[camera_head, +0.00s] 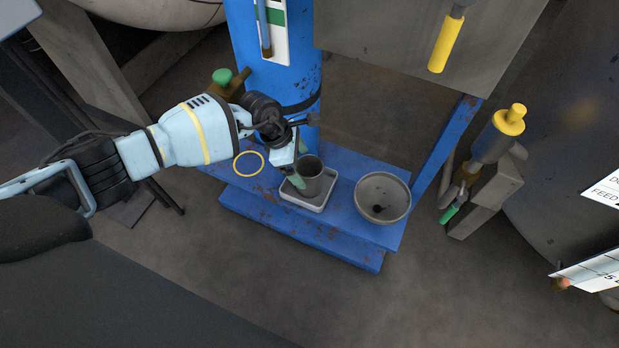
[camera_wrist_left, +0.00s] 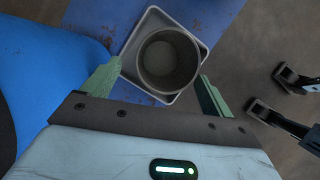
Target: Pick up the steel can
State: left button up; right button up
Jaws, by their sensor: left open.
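The steel can (camera_head: 314,180) is a grey open-topped cylinder. It stands upright on a white square tray (camera_head: 304,205) on the blue platform. In the left wrist view the can (camera_wrist_left: 168,59) looks empty, and part of the tray (camera_wrist_left: 133,61) shows around it. My left gripper (camera_head: 298,180) is right beside the can, coming in from the left. In the left wrist view its green fingers (camera_wrist_left: 160,80) are open, one to each side of the can's near part. I cannot tell whether either finger touches it.
A grey round bowl (camera_head: 382,197) sits on the platform (camera_head: 348,228) right of the can. A yellow ring (camera_head: 249,164) lies at its left. A blue column (camera_head: 275,85) rises behind. A yellow-handled valve (camera_head: 510,119) stands at the right. The floor in front is clear.

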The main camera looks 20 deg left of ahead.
aim_at(307, 175)
pick_arm(q)
jog(key=x, duration=0.1)
jog(key=b+x, duration=0.1)
jog(key=x, duration=0.1)
jog(key=b+x, duration=0.1)
jog(key=shift+s+f, duration=0.25)
jog(key=shift+w+d+f, duration=0.1)
jog(key=shift+d+f, duration=0.1)
jog(key=shift+f, duration=0.15)
jog(key=shift+r, duration=0.1)
jog(key=c, duration=1.1)
jog(key=shift+c, duration=0.2)
